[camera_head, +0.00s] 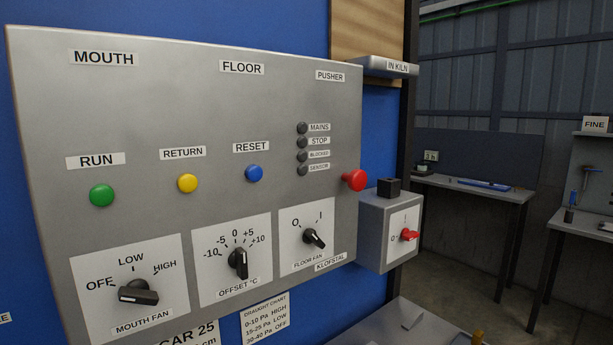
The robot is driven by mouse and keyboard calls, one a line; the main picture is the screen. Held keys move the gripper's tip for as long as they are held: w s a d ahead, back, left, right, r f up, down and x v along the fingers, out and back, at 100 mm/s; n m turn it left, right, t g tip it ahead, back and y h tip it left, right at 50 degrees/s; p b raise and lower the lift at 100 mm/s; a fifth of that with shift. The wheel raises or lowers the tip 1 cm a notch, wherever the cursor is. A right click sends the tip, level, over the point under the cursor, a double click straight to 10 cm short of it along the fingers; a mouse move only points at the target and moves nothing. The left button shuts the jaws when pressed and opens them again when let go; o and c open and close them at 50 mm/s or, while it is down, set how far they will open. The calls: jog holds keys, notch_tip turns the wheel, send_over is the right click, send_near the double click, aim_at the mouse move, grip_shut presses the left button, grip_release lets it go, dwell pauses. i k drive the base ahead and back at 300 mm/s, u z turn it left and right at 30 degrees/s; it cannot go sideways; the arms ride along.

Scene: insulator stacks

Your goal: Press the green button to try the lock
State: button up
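The green button (102,195) is on the left of a grey control panel (215,110), under a white RUN label (96,160). It is round and unlit as far as I can tell. Nothing is touching it or covering it. A small black block (389,187) sits on top of a grey box (378,225) to the right of the panel; the box has a red rotary handle (409,235) on a white plate, with a 0 mark beside it. Whether the block is a lock cannot be told. My gripper does not show in this view.
A yellow RETURN button (187,183), blue RESET button (254,173) and protruding red mushroom button (355,180) share the panel. Black knobs for mouth fan (138,292), offset (239,263) and floor fan (314,238) stand out below. Several indicator lamps are dark. Workbenches (470,187) stand behind right.

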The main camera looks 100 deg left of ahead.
aim_at(102, 194)
jog(key=z, duration=0.2)
jog(key=i, duration=1.35)
jog(key=u, duration=2.5)
jog(key=i, duration=0.2)
jog(key=u, duration=2.45)
jog(key=i, duration=0.65)
jog(key=u, duration=0.15)
